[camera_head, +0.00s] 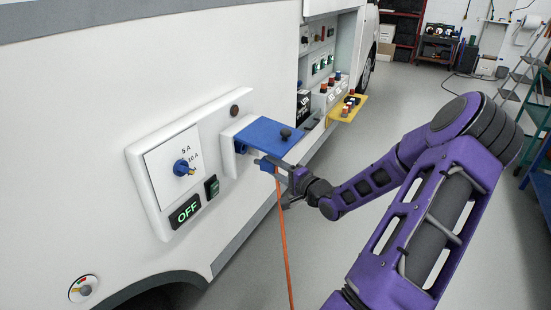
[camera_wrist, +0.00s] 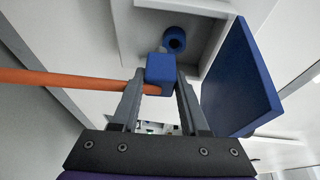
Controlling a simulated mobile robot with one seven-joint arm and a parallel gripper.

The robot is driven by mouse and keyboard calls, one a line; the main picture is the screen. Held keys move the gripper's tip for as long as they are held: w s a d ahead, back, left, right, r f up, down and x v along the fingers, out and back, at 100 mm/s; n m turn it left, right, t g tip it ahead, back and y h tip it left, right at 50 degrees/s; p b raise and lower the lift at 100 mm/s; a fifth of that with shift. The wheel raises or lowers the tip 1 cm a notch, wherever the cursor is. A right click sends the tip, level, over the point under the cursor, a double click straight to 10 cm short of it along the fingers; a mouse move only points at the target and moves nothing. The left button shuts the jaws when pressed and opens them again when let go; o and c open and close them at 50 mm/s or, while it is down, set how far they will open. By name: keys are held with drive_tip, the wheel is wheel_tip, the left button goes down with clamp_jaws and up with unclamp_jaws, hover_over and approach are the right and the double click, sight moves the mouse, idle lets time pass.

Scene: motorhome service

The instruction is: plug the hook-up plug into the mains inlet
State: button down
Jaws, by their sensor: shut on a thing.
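My gripper (camera_wrist: 160,85) is shut on the blue hook-up plug (camera_wrist: 161,69), with the orange cable (camera_wrist: 60,79) leading off to the left. The plug's grey nose points toward the round blue mains inlet (camera_wrist: 174,39) in a white recess. The inlet appears slightly right of the plug's nose; I cannot tell the gap between them. The inlet's blue flap (camera_wrist: 240,80) stands open at the right.
Left of the inlet is a white panel with a blue knob (camera_head: 181,168) and a display reading OFF (camera_head: 185,212). Farther along the white vehicle is an open bay with a yellow shelf (camera_head: 347,108). The grey floor (camera_head: 380,100) beside the vehicle is clear.

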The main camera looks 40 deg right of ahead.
drive_tip(key=shift+s+d+r+m+t+h, duration=0.2)
drive_tip(key=shift+s+d+r, duration=0.15)
drive_tip(key=shift+d, duration=0.3)
drive_tip(key=shift+s+d+r+m+t+h, duration=0.1)
drive_tip(key=shift+s+d+r+m+t, duration=0.1)
drive_tip(key=shift+d+r, duration=0.3)
drive_tip(key=shift+d+p, duration=0.1)
drive_tip(key=shift+p, duration=0.2)
drive_tip(key=shift+w+a+f, duration=0.1)
drive_tip(key=shift+w+a, duration=0.3)
drive_tip(key=shift+w, duration=0.45)
drive_tip(key=shift+w+a+r, duration=0.1)
drive_tip(key=shift+w+a, duration=0.25)
drive_tip(key=shift+w, duration=0.55)
drive_tip(key=shift+w+a+f, duration=0.1)
drive_tip(key=shift+w+a, duration=0.3)
drive_tip(key=shift+w, duration=0.45)
drive_tip(key=shift+w+p, duration=0.1)
drive_tip(key=shift+p, duration=0.25)
drive_tip(key=shift+w+a, duration=0.35)
drive_tip(key=shift+w, duration=0.45)
drive_tip(key=shift+w+a, duration=0.35)
drive_tip(key=shift+w, duration=0.45)
drive_tip(key=shift+c, duration=1.7)
unclamp_jaws()
